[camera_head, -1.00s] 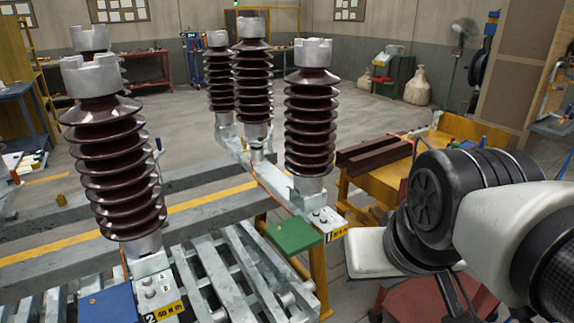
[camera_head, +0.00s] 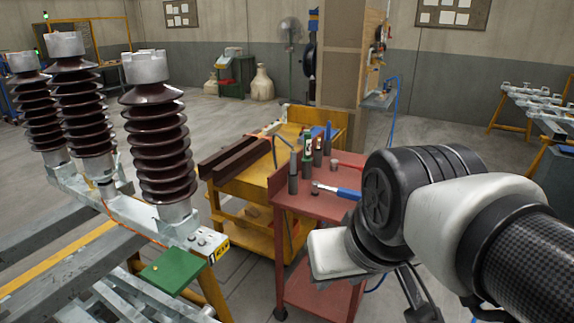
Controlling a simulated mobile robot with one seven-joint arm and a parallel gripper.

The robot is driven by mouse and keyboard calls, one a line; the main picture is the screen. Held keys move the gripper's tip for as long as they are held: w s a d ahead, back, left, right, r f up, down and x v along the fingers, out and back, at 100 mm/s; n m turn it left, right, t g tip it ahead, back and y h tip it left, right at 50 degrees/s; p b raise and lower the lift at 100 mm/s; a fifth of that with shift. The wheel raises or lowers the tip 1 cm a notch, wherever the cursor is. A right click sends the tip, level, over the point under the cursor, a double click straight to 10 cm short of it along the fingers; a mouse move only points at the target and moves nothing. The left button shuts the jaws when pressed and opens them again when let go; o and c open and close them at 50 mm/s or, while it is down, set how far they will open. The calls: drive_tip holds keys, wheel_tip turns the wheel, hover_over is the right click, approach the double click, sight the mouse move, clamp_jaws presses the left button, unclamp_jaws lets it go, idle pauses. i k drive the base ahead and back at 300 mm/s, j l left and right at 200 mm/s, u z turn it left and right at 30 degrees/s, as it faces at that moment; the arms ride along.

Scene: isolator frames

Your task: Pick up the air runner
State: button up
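A red tool cart (camera_head: 330,208) stands right of centre, with several tools on its top. A blue-handled tool (camera_head: 337,190) with a metal head lies near its front. Several upright dark cylindrical items (camera_head: 293,172) stand behind it, one with a green and white label. I cannot tell which of these is the air runner. My arm covers the right part of the cart top. Dark parts that look like my gripper (camera_head: 416,296) show below the arm near the bottom edge, well in front of the cart; their opening cannot be made out.
Tall brown insulators (camera_head: 160,140) stand on a steel frame at left, with a green plate (camera_head: 171,270) in front. A yellow cart (camera_head: 250,180) with dark beams adjoins the red cart. A wooden panel (camera_head: 338,60) stands behind.

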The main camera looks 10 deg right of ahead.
sight(353, 195)
drive_tip(key=z, duration=0.55)
drive_tip(key=i+z, duration=0.15)
drive_tip(key=i, duration=0.5)
drive_tip(key=i+j+z, duration=0.15)
drive_tip(key=i, duration=0.5)
